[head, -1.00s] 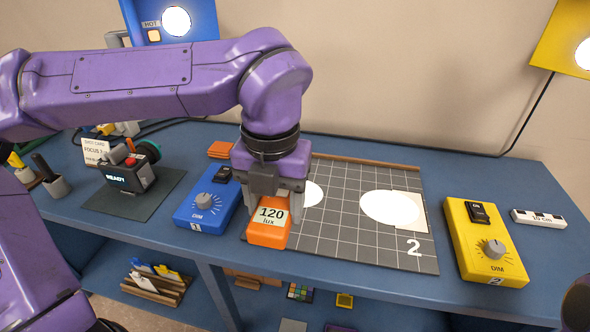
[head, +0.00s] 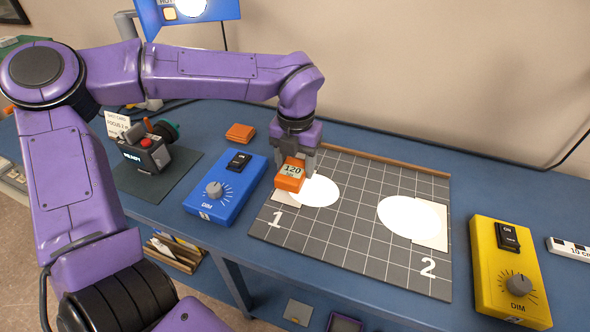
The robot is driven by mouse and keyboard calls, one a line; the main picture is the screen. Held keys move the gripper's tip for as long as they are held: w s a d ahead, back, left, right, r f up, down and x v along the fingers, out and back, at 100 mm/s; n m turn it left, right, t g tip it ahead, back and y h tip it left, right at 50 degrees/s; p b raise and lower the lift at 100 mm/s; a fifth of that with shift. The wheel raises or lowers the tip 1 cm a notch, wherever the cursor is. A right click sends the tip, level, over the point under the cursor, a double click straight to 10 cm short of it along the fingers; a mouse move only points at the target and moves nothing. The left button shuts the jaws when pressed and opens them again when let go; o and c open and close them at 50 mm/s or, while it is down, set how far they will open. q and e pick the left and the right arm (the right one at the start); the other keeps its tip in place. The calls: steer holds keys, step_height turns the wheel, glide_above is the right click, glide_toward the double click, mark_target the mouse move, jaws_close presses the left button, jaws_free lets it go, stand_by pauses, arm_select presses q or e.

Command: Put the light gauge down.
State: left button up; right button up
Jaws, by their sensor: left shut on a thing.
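The light gauge (head: 290,176) is a small orange box with a pale display reading 120. My left gripper (head: 296,158) is shut on it from above. The gauge is over the left part of the dark grid mat (head: 345,240), near the square marked 1 and the left white light spot (head: 319,191). I cannot tell whether its underside touches the mat. My right gripper is not in view.
A blue dimmer box (head: 226,188) stands left of the mat, and a yellow dimmer box (head: 510,272) stands to its right. An orange block (head: 240,132) lies behind the blue box. A camera (head: 147,152) sits on a dark pad (head: 172,182). The mat's middle is clear.

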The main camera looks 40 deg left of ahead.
mark_target(295, 173)
arm_select(q)
steer(key=f, duration=0.4)
steer(key=shift+w+a+f, duration=0.1)
steer(key=shift+w+a, duration=0.25)
steer(key=shift+s, duration=0.1)
steer(key=o, duration=1.3)
steer(key=shift+f, duration=0.1)
steer(key=shift+c, duration=0.2)
step_height(295, 173, up, 12)
steer(key=shift+d+r, duration=0.1)
steer(key=shift+r, duration=0.1)
